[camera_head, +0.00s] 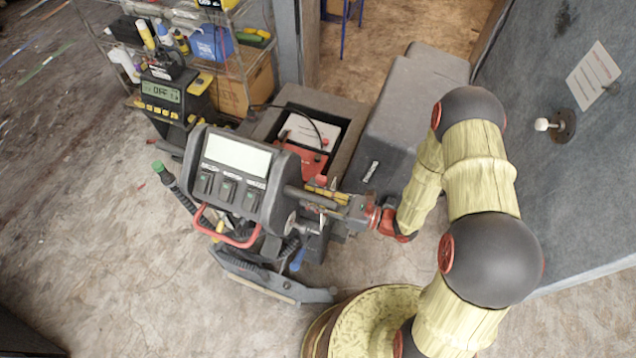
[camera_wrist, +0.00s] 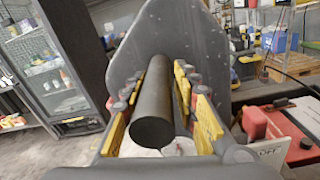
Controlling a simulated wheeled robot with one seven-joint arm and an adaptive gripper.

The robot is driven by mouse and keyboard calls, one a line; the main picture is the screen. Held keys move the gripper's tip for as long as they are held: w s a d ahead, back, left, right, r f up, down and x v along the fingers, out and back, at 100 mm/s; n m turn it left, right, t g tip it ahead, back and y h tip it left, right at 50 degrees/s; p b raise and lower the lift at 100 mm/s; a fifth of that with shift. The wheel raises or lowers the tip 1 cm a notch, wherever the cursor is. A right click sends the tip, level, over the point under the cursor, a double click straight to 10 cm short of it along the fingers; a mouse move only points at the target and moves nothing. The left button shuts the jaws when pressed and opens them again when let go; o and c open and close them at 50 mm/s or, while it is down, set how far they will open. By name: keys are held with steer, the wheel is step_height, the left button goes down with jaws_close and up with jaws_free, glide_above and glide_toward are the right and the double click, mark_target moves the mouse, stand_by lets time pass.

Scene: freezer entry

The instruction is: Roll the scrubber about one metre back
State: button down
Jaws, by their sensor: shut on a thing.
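The scrubber (camera_head: 240,178) stands mid-floor in the head view, a dark grey machine with a pale screen, a row of switches and a red loop bar. A dark round handle bar (camera_head: 306,197) sticks out at the right of its console. My gripper (camera_head: 322,196) is shut on this bar. In the wrist view the dark bar (camera_wrist: 153,125) runs between the yellow finger pads of my gripper (camera_wrist: 168,105), with a grey plate (camera_wrist: 165,45) behind it. The scrubber's lower parts are partly hidden by its console and my arm.
A wire shelf (camera_head: 240,65) with bottles and boxes stands at the back left, beside a device with a small screen (camera_head: 165,92). A grey wall or door panel (camera_head: 570,130) with a white knob (camera_head: 542,124) and a sign is close on the right. Bare floor (camera_head: 110,240) is open at the front left.

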steer(key=shift+w+d+r+t, duration=0.15)
steer(key=shift+w+d, duration=0.2)
steer(key=shift+w, duration=0.4)
steer(key=shift+w+d+f+t, duration=0.15)
steer(key=shift+w+d, duration=0.15)
steer(key=shift+w, duration=0.4)
steer(key=c, duration=2)
jaws_free()
steer(key=shift+r, duration=0.1)
steer(key=o, duration=0.3)
steer(key=shift+w+d, duration=0.15)
steer(key=shift+w, duration=0.25)
steer(key=shift+o, duration=1)
steer(key=shift+s+f, duration=0.2)
steer(key=shift+s, duration=0.05)
steer(key=v, duration=1.1)
steer(key=shift+d+r, duration=0.3)
steer(key=shift+d, duration=0.05)
steer(key=shift+s+d, duration=0.1)
